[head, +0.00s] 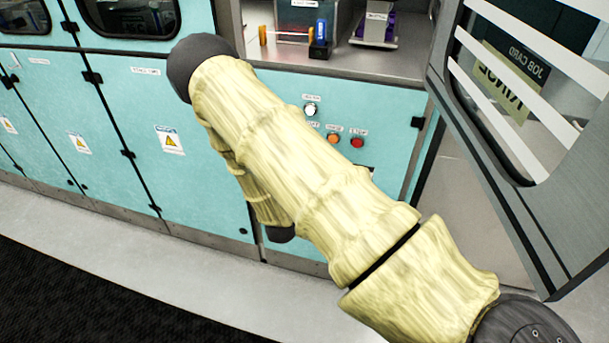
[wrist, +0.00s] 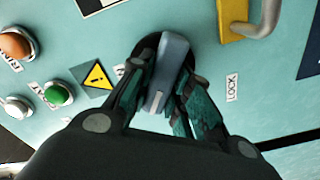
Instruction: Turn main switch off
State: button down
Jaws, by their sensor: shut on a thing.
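The main switch (wrist: 172,58) is a grey-blue handle on a dark round base, set on the teal panel. In the wrist view it stands between the two dark fingers of my gripper (wrist: 160,88). The fingers are shut on the handle from both sides. The handle is tilted slightly in the wrist picture. In the head view my arm covers both the switch and my gripper.
Green (wrist: 58,94) and orange (wrist: 14,44) buttons are on the other side. An open windowed door (head: 500,150) stands right of my arm.

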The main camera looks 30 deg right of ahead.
jog(key=n, duration=0.3)
jog(key=shift+w+a+f+n+b, duration=0.1)
jog(key=shift+f+n+b, duration=0.05)
jog(key=shift+n+b, duration=0.25)
jog(key=shift+f+n+b, duration=0.1)
jog(key=shift+n+b, duration=0.2)
jog(key=shift+n, duration=1.2)
jog(key=c, duration=1.3)
grip_release()
jog(key=v, duration=1.2)
